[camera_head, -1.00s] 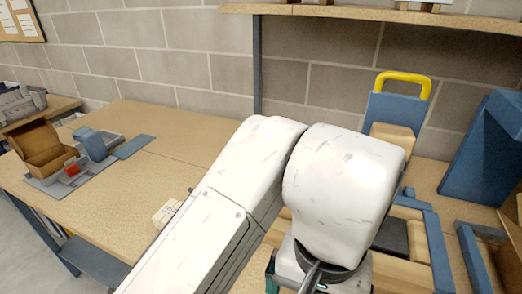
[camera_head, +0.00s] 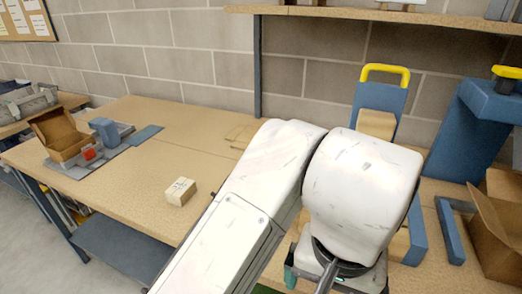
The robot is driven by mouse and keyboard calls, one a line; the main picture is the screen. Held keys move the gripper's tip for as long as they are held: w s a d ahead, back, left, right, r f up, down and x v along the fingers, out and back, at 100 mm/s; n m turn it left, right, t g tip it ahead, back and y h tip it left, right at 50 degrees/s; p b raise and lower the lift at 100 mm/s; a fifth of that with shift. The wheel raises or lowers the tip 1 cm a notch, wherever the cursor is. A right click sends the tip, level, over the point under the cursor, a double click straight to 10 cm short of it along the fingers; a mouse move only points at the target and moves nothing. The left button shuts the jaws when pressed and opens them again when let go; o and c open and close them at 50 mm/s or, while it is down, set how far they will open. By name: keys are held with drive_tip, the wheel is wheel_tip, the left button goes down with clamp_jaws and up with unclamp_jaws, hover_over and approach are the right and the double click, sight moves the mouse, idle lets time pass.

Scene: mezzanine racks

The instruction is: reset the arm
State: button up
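My white arm crosses the lower middle of the head view, bent at a large rounded joint. Its end hangs low at the bottom edge. Only a dark grey part of my gripper (camera_head: 327,277) shows there, and its fingertips cannot be made out. Whether it holds anything is hidden.
A small light box (camera_head: 180,191) sits on the wooden workbench (camera_head: 130,185) left of my arm. An open cardboard box (camera_head: 60,133) stands at the far left. A blue rack with a yellow handle (camera_head: 386,70) and another cardboard box (camera_head: 495,232) are at right. A shelf (camera_head: 400,16) runs above.

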drive_tip(key=w+d+f+t+h, duration=0.1)
drive_tip(key=w+d+t+h, duration=0.15)
drive_tip(key=d, duration=0.55)
drive_tip(key=w+d+f+t+h, duration=0.15)
drive_tip(key=w+d, duration=0.25)
drive_tip(key=d, duration=0.4)
drive_tip(key=s+d+f+n, duration=0.1)
drive_tip(key=d+f, duration=0.1)
drive_tip(key=f, duration=0.1)
drive_tip(key=s+d+f+n, duration=0.1)
drive_tip(key=s+d+f, duration=0.1)
drive_tip(key=d+f, duration=0.1)
drive_tip(key=s+d+f+n, duration=0.1)
drive_tip(key=d+f, duration=0.2)
drive_tip(key=f, duration=0.2)
drive_tip(key=shift+s+d+f, duration=0.2)
drive_tip(key=shift+s, duration=0.1)
drive_tip(key=s+a+f+g+y, duration=0.2)
drive_tip(key=s+a+f, duration=0.1)
drive_tip(key=s+f, duration=0.5)
drive_tip(key=s+a+f+n+g+y, duration=0.1)
drive_tip(key=s+a+f+y, duration=0.1)
drive_tip(key=s+f, duration=0.6)
drive_tip(key=shift+s+a+g, duration=0.4)
drive_tip(key=shift+s+a, duration=0.25)
drive_tip(key=shift+s, duration=0.2)
